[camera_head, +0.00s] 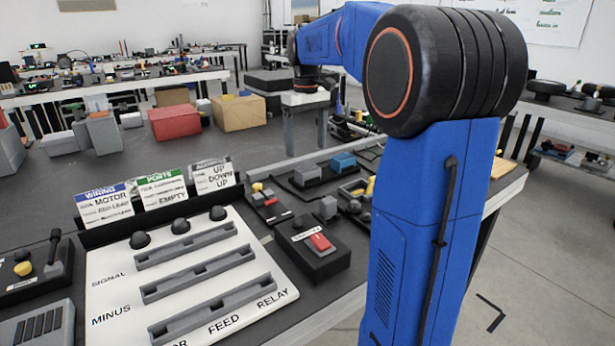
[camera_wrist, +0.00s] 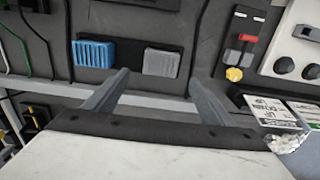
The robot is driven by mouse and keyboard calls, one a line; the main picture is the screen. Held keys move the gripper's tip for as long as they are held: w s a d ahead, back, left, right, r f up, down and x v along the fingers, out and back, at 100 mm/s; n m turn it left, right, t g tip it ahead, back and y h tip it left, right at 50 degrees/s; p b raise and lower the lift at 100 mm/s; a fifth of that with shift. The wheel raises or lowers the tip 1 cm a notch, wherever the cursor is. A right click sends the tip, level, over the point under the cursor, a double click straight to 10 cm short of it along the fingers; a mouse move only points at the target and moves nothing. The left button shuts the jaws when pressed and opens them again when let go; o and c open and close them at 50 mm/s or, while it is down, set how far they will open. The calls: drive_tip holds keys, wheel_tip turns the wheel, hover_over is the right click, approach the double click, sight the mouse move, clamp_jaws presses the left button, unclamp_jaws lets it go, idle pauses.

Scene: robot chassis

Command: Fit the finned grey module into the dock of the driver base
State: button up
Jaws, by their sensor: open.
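A grey block with a ribbed-looking top (camera_wrist: 161,62), likely the finned grey module, sits on a dark base plate (camera_wrist: 131,45) in the wrist view. A blue ribbed block (camera_wrist: 93,53) sits to its left on the same plate. In the head view the grey block (camera_head: 307,174) and the blue block (camera_head: 342,161) stand side by side on the bench. My gripper (camera_wrist: 159,77) is open and empty. Its fingertips point towards the grey block, which appears between them, apart from both. I cannot tell which base is the driver base, and no empty dock shows clearly.
A white slotted panel (camera_head: 180,290) fills the near bench. Label cards (camera_head: 160,190) stand behind it. A black box with a red switch (camera_head: 312,243) is to its right. A red switch unit with a yellow knob (camera_wrist: 241,55) lies right of the grey block.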

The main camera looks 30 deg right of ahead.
sight(308, 168)
drive_tip(key=shift+s+f, duration=0.2)
drive_tip(key=shift+f, duration=1.45)
drive_tip(key=shift+s+f, duration=0.2)
drive_tip(key=shift+f, duration=1.45)
drive_tip(key=c, duration=1.3)
